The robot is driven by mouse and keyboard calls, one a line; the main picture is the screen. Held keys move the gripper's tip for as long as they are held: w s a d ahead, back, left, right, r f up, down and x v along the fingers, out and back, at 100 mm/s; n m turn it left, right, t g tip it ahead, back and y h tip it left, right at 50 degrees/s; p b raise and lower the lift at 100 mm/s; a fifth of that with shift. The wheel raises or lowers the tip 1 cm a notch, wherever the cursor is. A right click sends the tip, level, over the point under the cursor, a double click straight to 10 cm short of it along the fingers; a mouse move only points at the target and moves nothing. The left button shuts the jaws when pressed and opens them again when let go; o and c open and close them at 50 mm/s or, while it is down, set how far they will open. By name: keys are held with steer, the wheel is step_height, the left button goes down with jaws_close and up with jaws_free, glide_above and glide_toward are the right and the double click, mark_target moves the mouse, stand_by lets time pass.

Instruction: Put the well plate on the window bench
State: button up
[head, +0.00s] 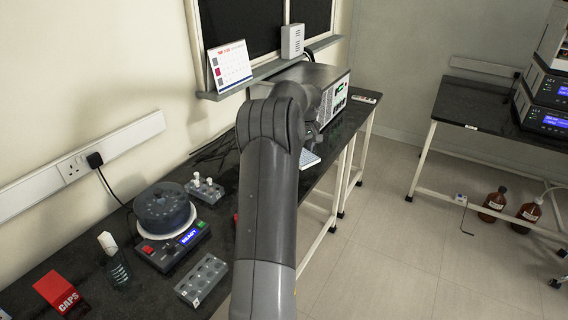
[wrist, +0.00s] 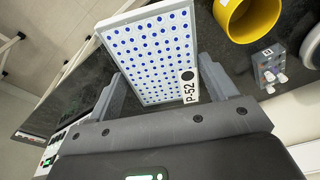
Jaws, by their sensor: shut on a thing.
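The well plate (wrist: 150,55) is white with rows of blue wells and a label reading P-52. It sits between the two fingers of my gripper (wrist: 160,68) in the wrist view, and the gripper is shut on it. The window bench (head: 222,228) is a long black worktop along the left wall, under the window. My arm reaches out over it.
On the bench stand a round device with a clear lid (head: 164,207), a grey tube rack (head: 202,278), a bottle (head: 115,262), a red CAPS box (head: 62,291) and a boxy instrument (head: 338,98). A yellow cylinder (wrist: 238,18) shows in the wrist view. Another bench (head: 470,105) stands right.

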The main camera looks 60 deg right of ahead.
steer(key=f, duration=0.4)
steer(key=shift+s+d+f, duration=0.25)
steer(key=shift+d, duration=0.05)
steer(key=w+f, duration=0.2)
steer(key=w, duration=0.2)
steer(key=w+f, duration=0.5)
steer(key=w, duration=0.2)
steer(key=shift+w+a+f, duration=0.3)
steer(key=shift+a, duration=0.05)
steer(key=shift+f, duration=2)
steer(key=o, duration=1)
steer(key=shift+f, duration=0.15)
steer(key=r, duration=0.4)
steer(key=s+r, duration=0.1)
steer(key=r, duration=0.7)
steer(key=shift+s+a+r, duration=0.15)
steer(key=shift+s+a, duration=0.1)
steer(key=shift+a, duration=0.15)
